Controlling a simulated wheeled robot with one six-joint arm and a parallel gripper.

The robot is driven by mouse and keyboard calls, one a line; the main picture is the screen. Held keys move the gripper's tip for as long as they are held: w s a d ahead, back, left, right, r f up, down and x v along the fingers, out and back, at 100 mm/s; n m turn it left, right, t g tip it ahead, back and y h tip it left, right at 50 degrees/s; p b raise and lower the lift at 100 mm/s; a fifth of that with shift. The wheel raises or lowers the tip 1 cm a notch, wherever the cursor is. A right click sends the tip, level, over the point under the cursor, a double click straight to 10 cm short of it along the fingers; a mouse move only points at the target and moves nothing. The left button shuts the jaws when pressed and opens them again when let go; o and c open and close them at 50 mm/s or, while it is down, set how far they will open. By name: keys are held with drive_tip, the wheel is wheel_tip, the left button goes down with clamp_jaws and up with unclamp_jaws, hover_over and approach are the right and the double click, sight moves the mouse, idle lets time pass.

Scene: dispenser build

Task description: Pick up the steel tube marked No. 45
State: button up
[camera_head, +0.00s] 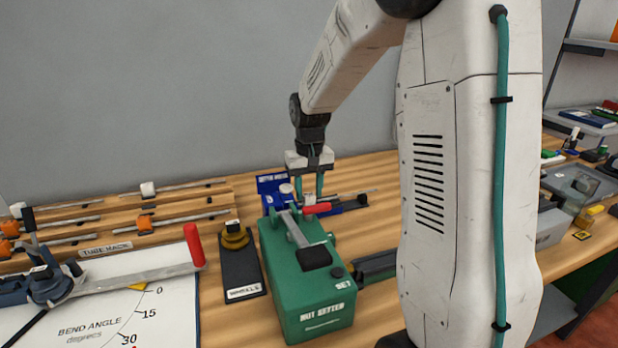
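My gripper (310,190) points down over the back of the bench, behind the green nut setter. Its two fingers show a gap between them, but their tips are partly hidden by a red handle. A thin grey tube (358,191) shows just right of the fingers, at the blue fixture (350,204); I cannot tell whether the fingers touch it. Other steel tubes lie on the wooden tube rack (185,239) at the left, with white and orange pieces on them. No number 45 can be read on any tube.
The green nut setter (305,290) stands in front of my gripper. A black wheels stand (240,272) is left of it. The bend-angle board (150,325) with its red-handled bender (194,247) fills the front left. My arm hides the bench's middle right.

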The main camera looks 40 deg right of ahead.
sight(325, 198)
drive_tip(key=shift+f, duration=0.25)
drive_tip(key=c, duration=0.8)
drive_tip(key=shift+o, duration=0.2)
drive_tip(key=shift+d, duration=0.15)
drive_tip(key=shift+s+d, duration=0.2)
drive_tip(key=shift+d, duration=0.5)
drive_tip(key=shift+s+d, duration=0.25)
drive_tip(key=shift+d, duration=0.4)
drive_tip(key=shift+s+d, duration=0.2)
drive_tip(key=shift+d, duration=0.5)
